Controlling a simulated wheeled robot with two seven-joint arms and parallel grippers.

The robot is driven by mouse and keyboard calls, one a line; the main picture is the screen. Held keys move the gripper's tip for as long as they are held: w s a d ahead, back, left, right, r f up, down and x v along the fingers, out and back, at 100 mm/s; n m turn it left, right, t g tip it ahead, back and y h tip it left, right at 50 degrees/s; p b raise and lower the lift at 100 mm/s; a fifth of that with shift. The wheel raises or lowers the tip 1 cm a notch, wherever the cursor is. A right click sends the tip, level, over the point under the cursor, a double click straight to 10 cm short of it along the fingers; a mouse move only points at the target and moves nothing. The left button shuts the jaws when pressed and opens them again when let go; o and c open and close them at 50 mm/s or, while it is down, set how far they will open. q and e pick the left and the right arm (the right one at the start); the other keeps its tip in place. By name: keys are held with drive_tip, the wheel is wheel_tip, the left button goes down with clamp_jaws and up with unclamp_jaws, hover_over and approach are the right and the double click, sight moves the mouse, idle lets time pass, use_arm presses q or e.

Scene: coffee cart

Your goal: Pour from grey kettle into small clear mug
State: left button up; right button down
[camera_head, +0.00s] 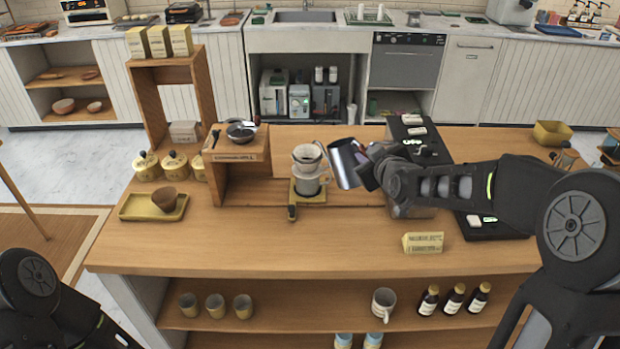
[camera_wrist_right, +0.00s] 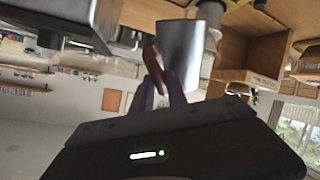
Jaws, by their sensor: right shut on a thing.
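The grey metal kettle (camera_head: 345,163) is held above the wooden counter, tilted to the left, beside a white dripper (camera_head: 307,153). My right gripper (camera_head: 368,168) is shut on its handle side; the kettle also shows in the right wrist view (camera_wrist_right: 181,48). A greyish, see-through-looking vessel (camera_head: 308,186) stands under the dripper on a small yellowish base. I cannot tell whether it is the small clear mug. A pale mug (camera_head: 383,303) stands on the lower shelf. Any liquid stream is not visible. My left gripper is out of view; only left arm links show.
A wooden stand (camera_head: 237,172) is left of the dripper. A yellow tray with a brown cup (camera_head: 165,200) and several lidded jars are further left. Black machines (camera_head: 415,140) stand behind my right arm. A small yellow sign (camera_head: 423,242) is at the front. The front middle counter is clear.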

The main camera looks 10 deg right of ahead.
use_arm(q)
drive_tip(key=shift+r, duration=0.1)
use_arm(e)
drive_tip(key=shift+r, duration=0.2)
drive_tip(key=shift+w+a+r, duration=0.1)
drive_tip(key=shift+w+r, duration=0.05)
drive_tip(key=shift+r, duration=0.2)
idle(0.8)
drive_tip(key=shift+w+a+r+n+g, duration=0.2)
drive_tip(key=shift+w+r+n+g, duration=0.1)
drive_tip(key=shift+r+g, duration=0.25)
drive_tip(key=shift+s, duration=0.1)
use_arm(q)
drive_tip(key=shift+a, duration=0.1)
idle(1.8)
use_arm(e)
drive_tip(key=shift+d, duration=0.1)
use_arm(q)
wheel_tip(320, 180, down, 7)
drive_tip(key=b, duration=0.6)
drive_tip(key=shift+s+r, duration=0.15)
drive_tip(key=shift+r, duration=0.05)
use_arm(e)
drive_tip(key=shift+s+d+f+t, duration=0.1)
drive_tip(key=shift+s+f+t, duration=0.15)
drive_tip(key=shift+f, duration=0.25)
drive_tip(key=shift+s+d+f+t, duration=0.1)
drive_tip(key=shift+f+t, duration=0.2)
drive_tip(key=shift+f, duration=0.15)
